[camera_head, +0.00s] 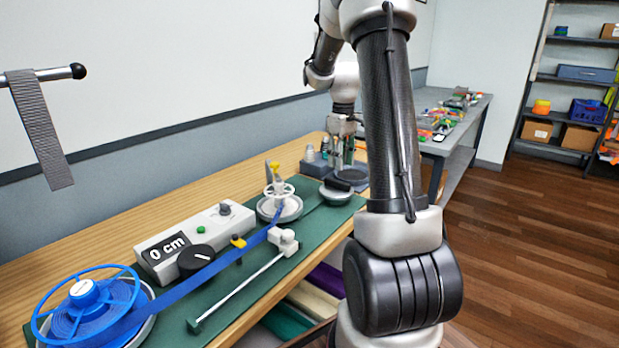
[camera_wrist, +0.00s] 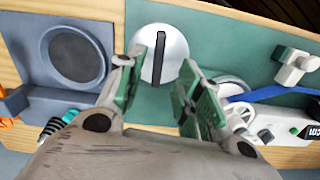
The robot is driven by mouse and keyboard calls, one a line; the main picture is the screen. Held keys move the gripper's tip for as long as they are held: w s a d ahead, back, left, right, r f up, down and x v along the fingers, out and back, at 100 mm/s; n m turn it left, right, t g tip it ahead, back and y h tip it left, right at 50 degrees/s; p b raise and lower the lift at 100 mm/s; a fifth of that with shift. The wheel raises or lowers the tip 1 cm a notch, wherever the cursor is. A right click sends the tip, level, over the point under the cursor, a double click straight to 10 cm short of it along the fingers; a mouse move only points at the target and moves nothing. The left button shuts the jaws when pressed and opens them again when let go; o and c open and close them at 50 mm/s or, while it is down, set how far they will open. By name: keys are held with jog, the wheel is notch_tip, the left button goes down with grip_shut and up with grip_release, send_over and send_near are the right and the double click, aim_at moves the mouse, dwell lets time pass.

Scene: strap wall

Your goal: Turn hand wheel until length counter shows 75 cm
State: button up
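The length counter (camera_head: 168,248) is a dark display on a white box and reads 0 cm. A silver disc with a raised black bar (camera_head: 336,191) sits at the far end of the green mat; it also shows in the wrist view (camera_wrist: 174,48). A small white spoked wheel (camera_head: 279,190) sits beside it above a grey reel; I cannot tell which of the two is the hand wheel. My gripper (camera_wrist: 153,82) is open and empty, its green-padded fingers apart near the disc. In the head view my gripper (camera_head: 342,150) is above the mat's far end.
A blue strap (camera_head: 190,284) runs from a large blue spool (camera_head: 90,305) towards the small wheel. A black knob (camera_head: 196,261), a yellow clip (camera_head: 238,242) and a white slider (camera_head: 284,239) stand along the mat.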

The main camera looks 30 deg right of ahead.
aim_at(337, 181)
jog(key=shift+w+a+r+n, duration=0.1)
jog(key=shift+w+r+n, duration=0.3)
jog(key=shift+w, duration=0.15)
jog(key=shift+n, duration=0.5)
jog(key=shift+a+f, duration=0.1)
jog(key=shift+f, duration=0.15)
notch_tip(337, 181, down, 8)
jog(key=shift+r, duration=0.25)
grip_shut()
